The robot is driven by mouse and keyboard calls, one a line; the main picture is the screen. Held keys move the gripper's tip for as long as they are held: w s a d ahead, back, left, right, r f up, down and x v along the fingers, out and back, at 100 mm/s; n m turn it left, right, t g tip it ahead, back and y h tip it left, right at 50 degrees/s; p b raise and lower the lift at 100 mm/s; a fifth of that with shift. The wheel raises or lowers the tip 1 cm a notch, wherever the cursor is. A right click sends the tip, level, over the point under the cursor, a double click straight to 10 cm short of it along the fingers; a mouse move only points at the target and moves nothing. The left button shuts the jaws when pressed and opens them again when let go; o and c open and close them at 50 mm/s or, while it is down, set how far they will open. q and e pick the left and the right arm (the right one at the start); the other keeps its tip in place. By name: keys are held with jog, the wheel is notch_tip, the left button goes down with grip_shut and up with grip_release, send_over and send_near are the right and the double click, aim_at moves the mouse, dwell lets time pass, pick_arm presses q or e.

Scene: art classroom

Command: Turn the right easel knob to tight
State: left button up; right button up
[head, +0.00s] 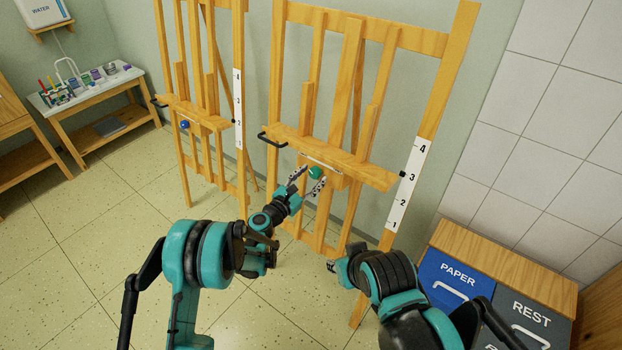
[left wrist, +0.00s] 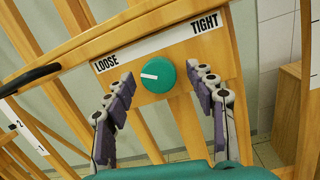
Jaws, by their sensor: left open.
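The right easel (head: 345,150) carries a round green knob (head: 316,172) below its ledge. In the left wrist view the knob (left wrist: 158,86) sits under a white label strip (left wrist: 160,40) reading LOOSE at left and TIGHT at right. The knob's white mark points left, toward the LOOSE side. My left gripper (head: 308,181) is open in front of the knob. In the left wrist view its fingers (left wrist: 160,78) flank the knob with gaps on both sides. My right gripper (head: 332,266) is partly visible, low in front of the easel; its jaws are too unclear to read.
A second easel (head: 192,110) with a blue knob (head: 185,125) stands to the left. A black handle (head: 272,140) juts from the right easel's ledge. A height scale (head: 408,185) runs on its right post. PAPER (head: 452,285) and REST (head: 530,325) bins stand at lower right.

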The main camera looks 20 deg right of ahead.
pick_arm(q)
jog(key=c, duration=1.2)
jog(key=shift+o, duration=0.2)
